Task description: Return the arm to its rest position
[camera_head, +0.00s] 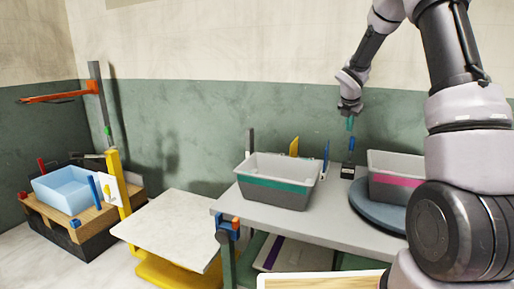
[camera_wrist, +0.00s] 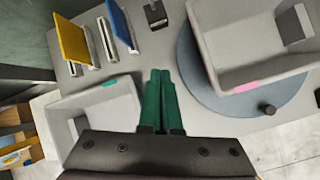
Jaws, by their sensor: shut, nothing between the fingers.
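My arm reaches up at the right of the head view and bends down over the grey table (camera_head: 225,207). My gripper (camera_head: 350,124) hangs above the back of that table, pointing down. In the wrist view my gripper (camera_wrist: 160,75) shows two green fingers side by side, shut with nothing between them. The block also shows in the wrist view (camera_wrist: 156,15), beyond the fingertips.
A grey bin with a teal band (camera_head: 277,196) stands left of my gripper. A pink-banded bin (camera_head: 392,182) sits on a blue-grey round disc (camera_head: 372,212) at right. Yellow (camera_head: 294,146) and blue panels (camera_head: 326,160) stand upright behind. A white-topped yellow cart (camera_head: 170,228) stands left.

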